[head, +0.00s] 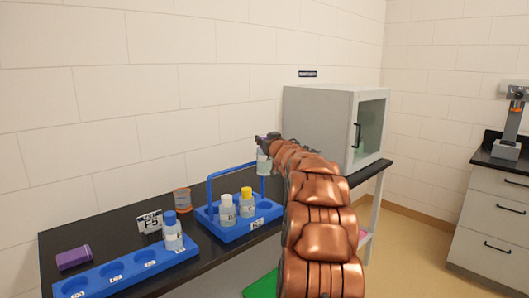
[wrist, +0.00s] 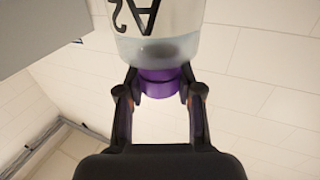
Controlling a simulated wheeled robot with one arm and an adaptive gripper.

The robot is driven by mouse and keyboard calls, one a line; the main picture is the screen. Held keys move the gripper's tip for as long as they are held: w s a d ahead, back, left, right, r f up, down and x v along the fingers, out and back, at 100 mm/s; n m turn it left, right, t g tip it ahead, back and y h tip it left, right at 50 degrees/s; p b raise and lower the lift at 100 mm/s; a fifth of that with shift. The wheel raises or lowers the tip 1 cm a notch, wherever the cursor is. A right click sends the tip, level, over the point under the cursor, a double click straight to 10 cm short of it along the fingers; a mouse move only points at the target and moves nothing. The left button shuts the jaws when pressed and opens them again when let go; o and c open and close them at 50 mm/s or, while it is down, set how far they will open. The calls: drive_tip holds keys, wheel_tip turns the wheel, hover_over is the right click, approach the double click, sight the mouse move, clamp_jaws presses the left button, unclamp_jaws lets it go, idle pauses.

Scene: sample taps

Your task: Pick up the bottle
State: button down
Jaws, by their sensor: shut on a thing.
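My gripper (head: 268,140) is shut on the purple cap (wrist: 160,82) of a clear bottle (head: 263,162). The bottle hangs upright below the fingers, holds some pale liquid and has dark lettering. In the wrist view, the bottle (wrist: 158,42) appears upside down between the fingertips (wrist: 159,88). In the head view it shows beside the top of the handle of the blue carrier (head: 228,236), above the carrier's base. My arm hides part of what lies behind and below.
The carrier holds a white-capped bottle (head: 227,210) and a yellow-capped bottle (head: 246,202). A blue rack (head: 110,284) in front holds a blue-capped bottle (head: 172,232). A purple item (head: 73,257), an orange-banded container (head: 182,200) and a grey cabinet (head: 318,120) stand on the black bench.

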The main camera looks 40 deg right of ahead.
wheel_tip(320, 180, up, 11)
drive_tip(key=p, duration=0.5)
drive_tip(key=shift+f+p, duration=0.15)
drive_tip(key=shift+p, duration=0.15)
